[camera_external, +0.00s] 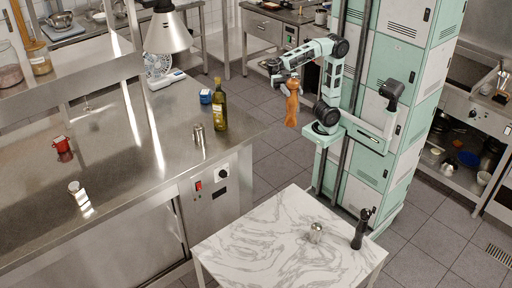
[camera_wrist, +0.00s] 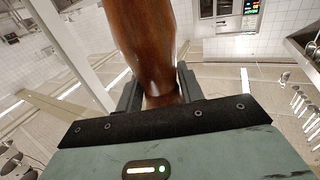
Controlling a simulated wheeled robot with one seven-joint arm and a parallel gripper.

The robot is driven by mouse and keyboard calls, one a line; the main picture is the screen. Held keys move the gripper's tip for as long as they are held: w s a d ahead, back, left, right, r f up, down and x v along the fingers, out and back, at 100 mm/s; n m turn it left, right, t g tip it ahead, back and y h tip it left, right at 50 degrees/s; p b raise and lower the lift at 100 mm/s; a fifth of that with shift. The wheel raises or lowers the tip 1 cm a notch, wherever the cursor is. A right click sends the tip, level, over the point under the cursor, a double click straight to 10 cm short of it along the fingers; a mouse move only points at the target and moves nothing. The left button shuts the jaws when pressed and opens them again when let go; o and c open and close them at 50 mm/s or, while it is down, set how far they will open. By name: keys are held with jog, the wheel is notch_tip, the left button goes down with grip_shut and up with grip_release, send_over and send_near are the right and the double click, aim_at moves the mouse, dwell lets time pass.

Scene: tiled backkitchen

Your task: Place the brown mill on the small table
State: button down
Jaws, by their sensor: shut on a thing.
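The brown mill (camera_external: 292,103) is a wooden grinder held in the air by my gripper (camera_external: 287,84). In the external view it hangs roughly upright, slightly tilted, between the steel counter and my column. In the wrist view the mill (camera_wrist: 145,45) is large and glossy, with the gripper's dark fingers (camera_wrist: 160,90) shut on either side of it; its far end is cut off by the frame. The small table (camera_external: 260,240) has a white marbled top and stands at the bottom centre, in front of and below the mill. My gripper is apart from the table.

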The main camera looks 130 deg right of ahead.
jog(key=s+a+f+n+g+y+b, duration=0.1)
jog(key=s+a+f+n+g+b, duration=0.15)
jog(key=s+a, duration=0.3)
notch_tip(320, 180, down, 50)
jog(key=d+b, duration=0.1)
jog(key=shift+f+m, duration=0.15)
jog(key=shift+m, duration=0.2)
jog(key=shift+d, duration=0.1)
jog(key=shift+f, duration=0.2)
jog(key=c, duration=0.9)
grip_release()
jog(key=shift+r, duration=0.15)
